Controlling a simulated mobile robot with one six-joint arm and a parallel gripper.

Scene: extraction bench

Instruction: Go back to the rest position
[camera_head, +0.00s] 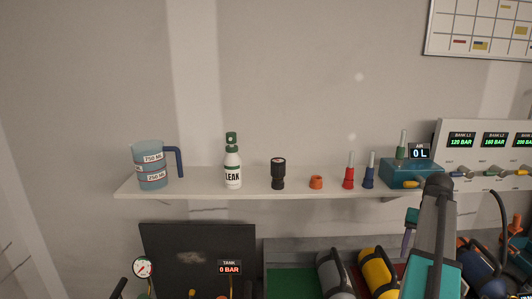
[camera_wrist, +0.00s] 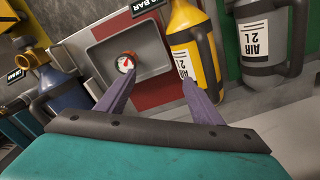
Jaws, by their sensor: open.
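My gripper (camera_wrist: 153,88) is open in the wrist view, with its two purple-grey fingers spread apart and nothing between them. The fingers point at a grey tray holding a small round gauge (camera_wrist: 125,63) and at the lower part of a yellow cylinder (camera_wrist: 190,45). I cannot tell how far the fingertips are from these. In the head view, my arm rises at the lower right in front of the bench; one purple finger (camera_head: 407,238) shows beside it, and the rest of my gripper is hidden.
A shelf (camera_head: 245,192) holds a blue jug (camera_head: 152,170), a LEAK bottle (camera_head: 232,172), a black torch-like item (camera_head: 278,173) and small coloured parts. A pressure panel (camera_head: 490,158) stands right.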

